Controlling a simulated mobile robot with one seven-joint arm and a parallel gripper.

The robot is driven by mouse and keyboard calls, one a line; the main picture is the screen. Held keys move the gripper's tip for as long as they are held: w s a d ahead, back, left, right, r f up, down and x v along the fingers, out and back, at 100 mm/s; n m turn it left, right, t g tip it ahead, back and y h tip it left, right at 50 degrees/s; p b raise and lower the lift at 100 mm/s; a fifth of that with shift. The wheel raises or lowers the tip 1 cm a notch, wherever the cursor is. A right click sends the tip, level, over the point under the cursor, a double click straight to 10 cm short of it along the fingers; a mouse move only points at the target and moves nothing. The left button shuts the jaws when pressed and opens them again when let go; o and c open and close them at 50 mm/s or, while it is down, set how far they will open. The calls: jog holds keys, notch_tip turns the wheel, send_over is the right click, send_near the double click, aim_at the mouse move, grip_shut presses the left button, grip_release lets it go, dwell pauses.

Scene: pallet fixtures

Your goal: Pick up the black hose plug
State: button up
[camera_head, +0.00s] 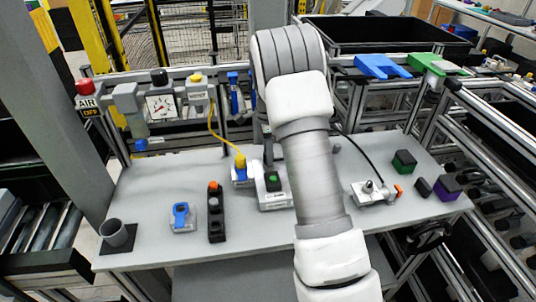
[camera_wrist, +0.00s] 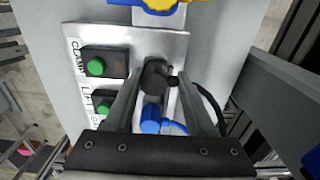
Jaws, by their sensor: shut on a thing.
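The black hose plug (camera_wrist: 154,74) shows in the wrist view as a round dark part, with a black hose leaving it to the right. It sits at a grey panel (camera_wrist: 75,38) with green buttons marked CLAMP and LIFT. My gripper (camera_wrist: 160,80) has one finger on each side of the plug and is shut on it. Whether the plug is seated in the panel or lifted off cannot be told. In the head view my arm hides the plug; the panel's green-button box (camera_head: 273,182) shows beside the arm.
A blue plug (camera_wrist: 151,119) with a blue hose lies close below the black one. A black control box (camera_head: 215,220), blue-handled fixture (camera_head: 181,216) and grey cup (camera_head: 113,232) stand further left.

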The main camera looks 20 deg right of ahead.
jog(key=shift+r, duration=0.5)
notch_tip(320, 180, up, 3)
jog(key=shift+f, duration=0.1)
jog(key=s+d+r+b, duration=0.1)
jog(key=s+d+r, duration=0.5)
jog(key=s+d, duration=0.2)
jog(key=shift+d+r, duration=0.3)
jog(key=shift+r, duration=0.1)
jog(key=shift+r, duration=0.1)
jog(key=shift+r+p, duration=1.95)
jog(key=shift+r, duration=0.45)
